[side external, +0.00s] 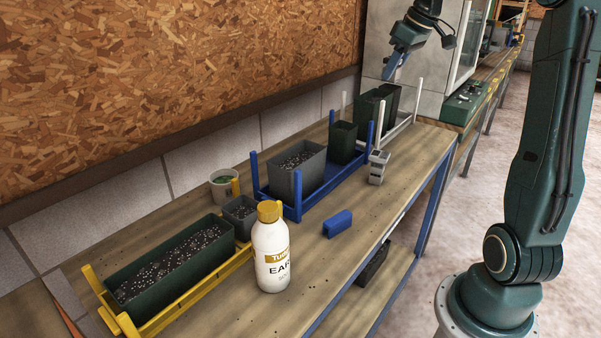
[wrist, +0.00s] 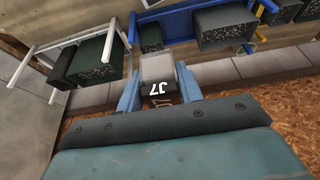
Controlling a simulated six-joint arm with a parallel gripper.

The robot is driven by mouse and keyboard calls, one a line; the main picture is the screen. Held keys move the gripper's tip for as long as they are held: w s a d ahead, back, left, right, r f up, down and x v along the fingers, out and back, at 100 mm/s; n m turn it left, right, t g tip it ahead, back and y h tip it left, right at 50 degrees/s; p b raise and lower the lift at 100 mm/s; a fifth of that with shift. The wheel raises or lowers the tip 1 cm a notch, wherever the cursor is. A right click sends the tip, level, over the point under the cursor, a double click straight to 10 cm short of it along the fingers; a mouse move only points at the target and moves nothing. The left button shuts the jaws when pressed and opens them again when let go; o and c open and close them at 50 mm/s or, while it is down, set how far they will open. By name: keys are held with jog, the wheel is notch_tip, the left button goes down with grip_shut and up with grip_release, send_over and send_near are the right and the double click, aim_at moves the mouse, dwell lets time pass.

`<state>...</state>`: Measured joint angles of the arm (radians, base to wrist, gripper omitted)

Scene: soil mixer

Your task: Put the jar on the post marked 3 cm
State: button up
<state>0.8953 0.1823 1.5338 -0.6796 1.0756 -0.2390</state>
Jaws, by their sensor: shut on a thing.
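My gripper (side external: 390,72) is raised above the far end of the bench in the side view, with blue fingers pointing down. A white bottle with a yellow cap (side external: 271,255) stands upright at the front of the bench, well away from my gripper. I cannot make out a post marked 3 cm. A small grey stepped stack (side external: 378,167) stands on the bench; no marking on it is legible.
A blue block (side external: 338,223) lies near the bench's front edge. Soil-filled planters sit in a yellow rack (side external: 191,296) and a blue rack (side external: 340,186). A white rack (side external: 402,130) holds dark green planters at the far end. A white tub (side external: 224,183) stands behind.

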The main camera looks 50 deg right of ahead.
jog(key=shift+f, duration=0.1)
send_over(376, 153)
jog(key=s, duration=0.2)
notch_tip(376, 153, down, 16)
jog(key=shift+w+d+r, duration=0.1)
jog(key=shift+w+r, duration=0.05)
jog(key=shift+r, duration=0.05)
jog(key=shift+f, duration=0.1)
jog(key=shift+f, duration=2)
jog(key=shift+f, duration=0.2)
jog(key=o, duration=1)
jog(key=shift+r, duration=0.1)
jog(key=v, duration=1.2)
